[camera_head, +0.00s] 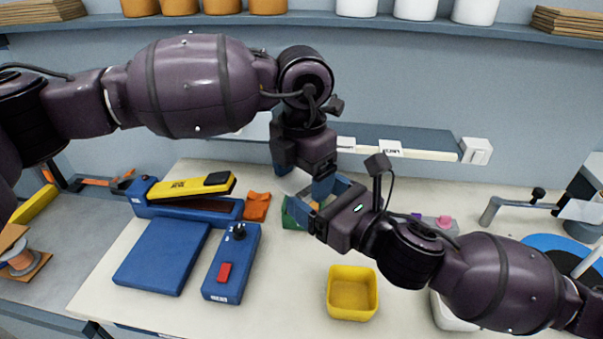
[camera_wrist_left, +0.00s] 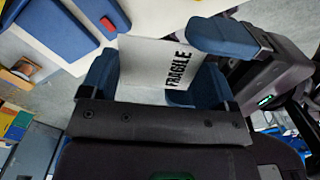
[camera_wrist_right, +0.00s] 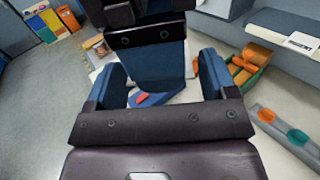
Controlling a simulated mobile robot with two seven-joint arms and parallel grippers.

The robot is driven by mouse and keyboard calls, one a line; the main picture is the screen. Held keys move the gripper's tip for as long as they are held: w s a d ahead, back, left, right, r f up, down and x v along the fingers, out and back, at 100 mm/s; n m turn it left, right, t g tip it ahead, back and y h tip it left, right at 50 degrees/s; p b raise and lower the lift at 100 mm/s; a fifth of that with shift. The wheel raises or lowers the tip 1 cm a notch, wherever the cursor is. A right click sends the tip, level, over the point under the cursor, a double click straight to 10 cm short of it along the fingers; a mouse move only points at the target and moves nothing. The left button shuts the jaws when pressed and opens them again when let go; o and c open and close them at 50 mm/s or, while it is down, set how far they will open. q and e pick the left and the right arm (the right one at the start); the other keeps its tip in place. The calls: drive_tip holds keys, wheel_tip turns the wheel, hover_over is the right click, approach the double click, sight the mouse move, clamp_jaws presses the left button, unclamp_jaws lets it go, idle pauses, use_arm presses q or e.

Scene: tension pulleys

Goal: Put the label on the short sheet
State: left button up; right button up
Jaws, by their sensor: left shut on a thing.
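The label, a white rectangle printed FRAGILE (camera_wrist_left: 150,62), is held between the blue fingers of my left gripper (camera_wrist_left: 142,85). In the head view my left gripper (camera_head: 303,187) points down above the middle of the table, and a pale edge of the label shows beside it. My right gripper (camera_head: 318,208) reaches in from the right, close to the left one. In the right wrist view its fingers (camera_wrist_right: 160,85) are apart, with a blue finger of my left gripper showing beyond and between them. I cannot pick out the short sheet.
A yellow bin (camera_head: 352,312) stands at the table front. A blue and yellow sealer (camera_head: 190,190), a blue pad (camera_head: 160,257) and a blue box with a red button (camera_head: 235,280) lie to the left. A green box with orange contents (camera_wrist_right: 245,75) sits close by.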

drive_tip(key=shift+o, duration=1.2)
drive_tip(key=shift+s+d, duration=0.1)
drive_tip(key=v, duration=0.7)
drive_tip(key=shift+s+d, duration=0.1)
drive_tip(key=shift+s, duration=0.05)
